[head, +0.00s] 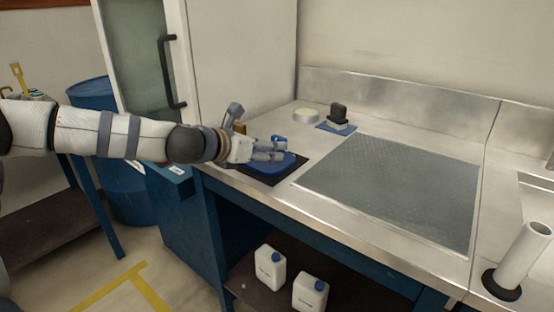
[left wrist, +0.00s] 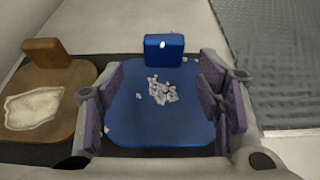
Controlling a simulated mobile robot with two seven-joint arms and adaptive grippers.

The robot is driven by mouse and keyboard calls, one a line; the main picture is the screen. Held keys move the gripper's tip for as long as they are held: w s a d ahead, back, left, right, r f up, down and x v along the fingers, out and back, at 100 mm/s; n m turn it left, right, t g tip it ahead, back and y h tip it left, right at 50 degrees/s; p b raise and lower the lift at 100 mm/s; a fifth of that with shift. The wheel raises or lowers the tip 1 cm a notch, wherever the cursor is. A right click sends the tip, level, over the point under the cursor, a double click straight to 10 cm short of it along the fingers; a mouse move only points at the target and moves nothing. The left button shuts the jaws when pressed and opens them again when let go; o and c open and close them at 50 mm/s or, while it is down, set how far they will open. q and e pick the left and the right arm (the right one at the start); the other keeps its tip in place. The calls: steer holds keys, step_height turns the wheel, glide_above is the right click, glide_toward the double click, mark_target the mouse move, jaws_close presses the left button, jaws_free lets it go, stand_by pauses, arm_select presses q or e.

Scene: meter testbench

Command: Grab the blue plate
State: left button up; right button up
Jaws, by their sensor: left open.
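The blue plate (head: 281,165) lies on a dark mat on the metal bench in the head view. In the left wrist view the blue plate (left wrist: 160,126) has a raised blue block (left wrist: 165,49) at its far edge and a small pile of whitish bits (left wrist: 160,91) on its middle. My left gripper (head: 276,151) is over the plate in the head view. In the left wrist view my left gripper (left wrist: 165,95) is open, with its fingers on either side of the plate. Whether the fingers touch it I cannot tell. My right gripper is not in view.
A wooden plate (left wrist: 78,90) with a white patch lies just left of the blue plate. The dark mat (head: 243,172) is under them. A black-handled object (head: 338,115) and a pale round dish (head: 306,116) stand farther back. A textured panel (head: 395,185) lies to the right.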

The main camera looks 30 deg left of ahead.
mark_target(277, 140)
arm_select(q)
steer(key=x, duration=0.1)
steer(key=b+x, duration=0.1)
steer(key=x, duration=0.2)
steer(key=shift+w+d+r, duration=0.25)
steer(key=shift+w, duration=0.45)
steer(key=shift+r, duration=0.25)
jaws_close()
steer(key=shift+r, duration=0.15)
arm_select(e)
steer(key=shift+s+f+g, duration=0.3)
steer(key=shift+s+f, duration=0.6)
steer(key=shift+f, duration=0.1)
